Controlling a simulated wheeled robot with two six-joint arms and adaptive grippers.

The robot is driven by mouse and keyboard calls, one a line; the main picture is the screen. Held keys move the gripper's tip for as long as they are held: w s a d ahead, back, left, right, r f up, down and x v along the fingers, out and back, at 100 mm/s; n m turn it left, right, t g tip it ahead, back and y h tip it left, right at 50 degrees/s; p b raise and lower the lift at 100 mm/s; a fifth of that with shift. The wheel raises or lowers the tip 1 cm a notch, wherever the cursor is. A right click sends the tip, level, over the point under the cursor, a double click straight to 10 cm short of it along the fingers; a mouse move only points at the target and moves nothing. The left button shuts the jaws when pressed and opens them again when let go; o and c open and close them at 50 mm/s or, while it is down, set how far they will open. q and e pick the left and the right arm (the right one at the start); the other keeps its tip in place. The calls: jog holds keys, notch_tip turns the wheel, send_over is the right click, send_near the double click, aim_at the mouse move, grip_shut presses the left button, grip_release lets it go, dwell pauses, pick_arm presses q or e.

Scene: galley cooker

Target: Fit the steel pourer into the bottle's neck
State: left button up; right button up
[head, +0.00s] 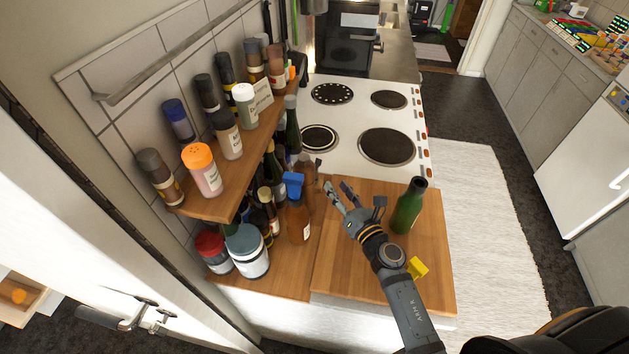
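The green bottle (408,208) stands upright on the right part of the wooden worktop, with its dark neck at the top. My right gripper (338,186) is over the worktop to the left of the bottle, apart from it. Its two fingers point to the upper left with a gap between them, and I see nothing held there. I cannot make out the steel pourer. A small yellow object (417,267) lies on the worktop beside my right forearm. My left gripper is not in view.
A wooden shelf (235,170) with several spice jars hangs at the left. Several bottles and jars crowd below it, including an amber bottle (298,220) with a blue top. The white cooker (360,115) is behind the worktop (345,265), whose front part is clear.

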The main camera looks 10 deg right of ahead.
jog(key=shift+w+f, duration=0.1)
jog(key=shift+f, duration=0.35)
jog(key=p+x, duration=0.1)
jog(key=x, duration=0.4)
jog(key=shift+w, duration=0.15)
jog(key=x, duration=0.4)
jog(key=shift+w+a+r+p, duration=0.2)
jog(key=shift+w+a+p, duration=0.1)
jog(key=shift+a, duration=0.2)
jog(key=shift+w+f, duration=0.1)
jog(key=shift+w, duration=0.1)
jog(key=shift+s, duration=0.15)
jog(key=shift+c, duration=0.9)
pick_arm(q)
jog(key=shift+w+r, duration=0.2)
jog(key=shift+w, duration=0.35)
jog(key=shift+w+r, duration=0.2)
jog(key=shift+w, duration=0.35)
pick_arm(e)
grip_shut()
